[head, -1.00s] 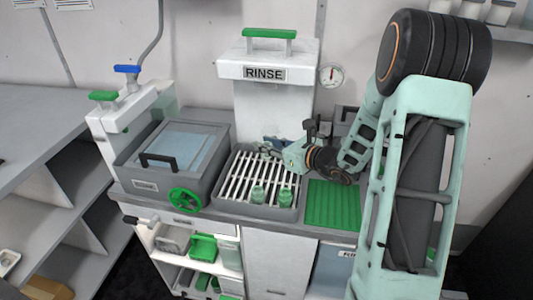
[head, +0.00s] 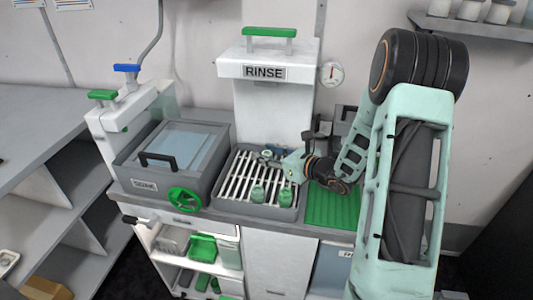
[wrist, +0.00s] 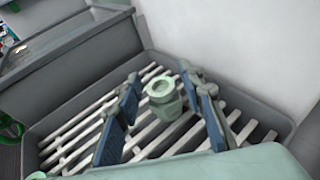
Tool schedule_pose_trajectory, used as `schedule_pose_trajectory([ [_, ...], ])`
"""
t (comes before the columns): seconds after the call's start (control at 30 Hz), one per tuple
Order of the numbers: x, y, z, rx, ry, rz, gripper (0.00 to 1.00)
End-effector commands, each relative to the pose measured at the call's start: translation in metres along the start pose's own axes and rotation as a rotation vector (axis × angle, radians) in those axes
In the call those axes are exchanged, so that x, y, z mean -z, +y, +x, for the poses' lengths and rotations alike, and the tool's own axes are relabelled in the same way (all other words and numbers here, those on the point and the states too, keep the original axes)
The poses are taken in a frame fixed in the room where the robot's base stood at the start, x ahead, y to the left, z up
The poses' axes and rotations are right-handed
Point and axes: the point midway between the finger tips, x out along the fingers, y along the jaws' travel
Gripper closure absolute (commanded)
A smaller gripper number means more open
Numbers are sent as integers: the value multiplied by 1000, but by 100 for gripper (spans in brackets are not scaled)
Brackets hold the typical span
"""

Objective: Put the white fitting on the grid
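In the wrist view a pale, whitish-green fitting (wrist: 162,90) with a round open top stands upright on the bars of the grid (wrist: 62,150). My gripper (wrist: 168,108) is open, with one blue-padded finger on each side of the fitting and gaps visible between pads and fitting. In the head view my gripper (head: 272,157) is low over the back right part of the grid (head: 236,182), which sits in a grey tray. The fitting is small there and partly hidden by the gripper.
A green ribbed mat (head: 330,208) lies right of the tray. A grey lidded basin (head: 165,160) is on the left. The RINSE unit (head: 265,80) rises behind the grid.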

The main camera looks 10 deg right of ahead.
Motion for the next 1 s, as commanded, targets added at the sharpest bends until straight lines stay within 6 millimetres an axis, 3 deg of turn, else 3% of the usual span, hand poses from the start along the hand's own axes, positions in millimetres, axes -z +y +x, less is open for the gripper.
schedule_pose_trajectory([
  [0.4,-4,-1,-5,2,0,0,62],
  [0.8,-3,-2,-89,5,0,-1,62],
  [1.0,-3,-1,-115,2,0,1,62],
])
